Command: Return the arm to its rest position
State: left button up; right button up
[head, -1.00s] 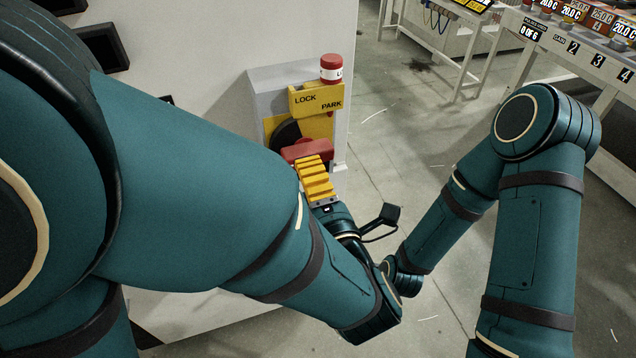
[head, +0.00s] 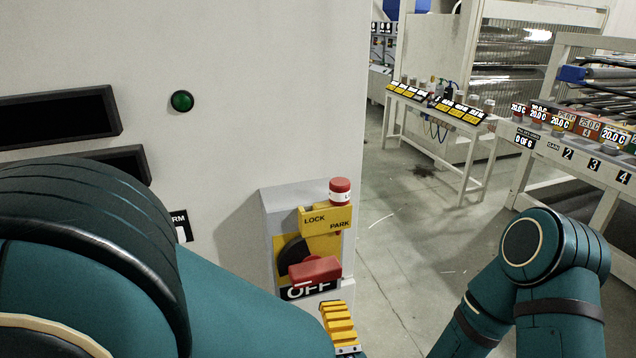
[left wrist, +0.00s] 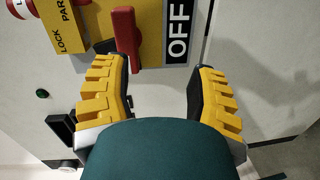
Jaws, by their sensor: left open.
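My left gripper (head: 340,326) shows in the head view at the bottom, just below the red handle (head: 315,270) of the yellow switch panel. Much of the left arm fills the lower left and hides part of the panel's cabinet. In the left wrist view the gripper (left wrist: 158,78) has its two yellow ribbed fingers wide apart with nothing between them. The red handle (left wrist: 127,35) and the OFF label (left wrist: 178,30) lie beyond the fingers, clear of them. My right arm (head: 545,270) is bent at the lower right; its gripper is out of view.
A yellow LOCK/PARK piece (head: 325,219) and a red cylinder (head: 340,191) sit above the handle. A green button (head: 182,101) is on the white cabinet (head: 260,60). Open floor (head: 410,225) lies to the right, with benches (head: 440,108) behind.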

pick_arm(q)
jog(key=w+a+f+m+g+h, duration=0.2)
jog(key=w+f+m+g, duration=0.15)
jog(key=f, duration=0.55)
jog(key=w+a+f+m+g+h, duration=0.25)
jog(key=w+f+m, duration=0.2)
jog(key=f, duration=0.45)
jog(key=s+a+f+m+g+h, duration=0.1)
jog(key=s+a+f+m+g, duration=0.2)
jog(key=f, duration=0.4)
jog(key=s+a+f+m+g+h, duration=0.2)
jog(key=s+a+f+m+g, duration=0.2)
jog(key=s+f+m+g, duration=0.1)
notch_tip(320, 180, down, 3)
jog(key=shift+s+a+f+m+g, duration=0.1)
jog(key=shift+s+a+m+g, duration=0.2)
jog(key=shift+s+m, duration=0.6)
jog(key=shift+s, duration=0.15)
jog(key=shift+c, duration=1)
